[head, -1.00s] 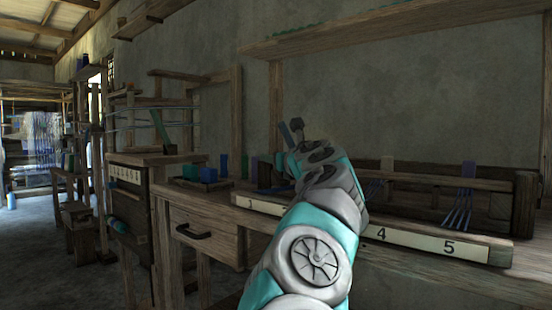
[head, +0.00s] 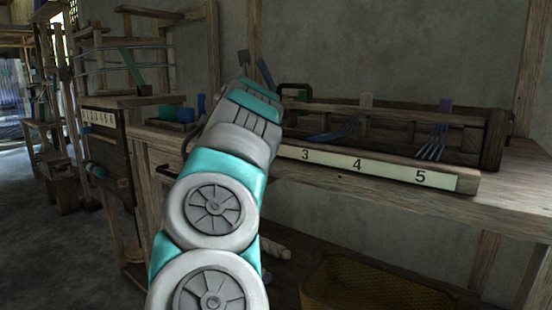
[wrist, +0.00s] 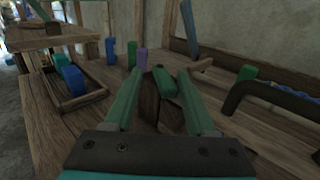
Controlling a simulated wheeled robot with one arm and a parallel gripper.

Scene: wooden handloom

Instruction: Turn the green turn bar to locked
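My gripper (wrist: 160,80) is open in the wrist view, its two green fingers apart over the wooden bench. A short green bar (wrist: 164,82) shows between the fingertips beside a dark wooden block (wrist: 149,100). I cannot tell whether the fingers touch it. Another green bar stands tilted on the wooden cabinet at the left, in the head view (head: 133,66) and at the wrist view's top left (wrist: 39,10). I cannot tell for sure which is the turn bar, or read a locked mark. In the head view my arm hides the gripper.
A tray with blue blocks (wrist: 72,78) lies left on the bench. Blue, green and purple pegs stand behind the fingers. A dark curved handle (wrist: 270,92) is at the right. A numbered strip (head: 360,166) runs along the bench front, and a yellow basket (head: 370,285) sits below.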

